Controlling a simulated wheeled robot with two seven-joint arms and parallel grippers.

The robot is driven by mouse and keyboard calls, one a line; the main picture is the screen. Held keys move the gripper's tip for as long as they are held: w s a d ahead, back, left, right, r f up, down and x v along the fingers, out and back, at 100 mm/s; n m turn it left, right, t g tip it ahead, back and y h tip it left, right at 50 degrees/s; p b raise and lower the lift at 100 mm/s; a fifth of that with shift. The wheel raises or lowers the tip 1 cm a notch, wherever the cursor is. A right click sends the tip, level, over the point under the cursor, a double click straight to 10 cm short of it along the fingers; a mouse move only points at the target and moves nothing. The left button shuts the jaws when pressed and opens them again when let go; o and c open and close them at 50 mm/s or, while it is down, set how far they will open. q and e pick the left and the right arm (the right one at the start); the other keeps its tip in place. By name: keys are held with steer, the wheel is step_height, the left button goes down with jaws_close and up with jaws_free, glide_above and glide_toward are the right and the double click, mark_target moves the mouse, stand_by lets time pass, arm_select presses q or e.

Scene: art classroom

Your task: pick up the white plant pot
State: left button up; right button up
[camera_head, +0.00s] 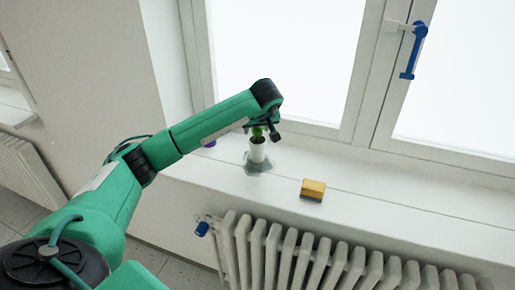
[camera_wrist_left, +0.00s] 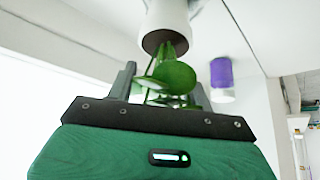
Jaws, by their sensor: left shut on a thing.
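The white plant pot (camera_head: 257,153) is upright over the windowsill, with a green plant (camera_head: 257,134) on top. I cannot tell whether its base touches the sill. My left gripper (camera_head: 265,133) is at the plant above the pot, shut on the potted plant. In the left wrist view the pot (camera_wrist_left: 168,20) is beyond the fingers, and the green leaves (camera_wrist_left: 168,75) are between them. The fingertips are partly hidden by the leaves. My right gripper is not in view.
A yellow sponge-like block (camera_head: 313,189) lies on the windowsill (camera_head: 400,205) to the right. A purple-and-white object (camera_wrist_left: 221,75) stands near the pot, mostly hidden behind my arm in the head view. The window (camera_head: 290,60) rises behind, and a radiator (camera_head: 300,255) is below.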

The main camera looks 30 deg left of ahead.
arm_select(q)
steer(key=shift+c, duration=0.9)
steer(key=shift+r, duration=0.1)
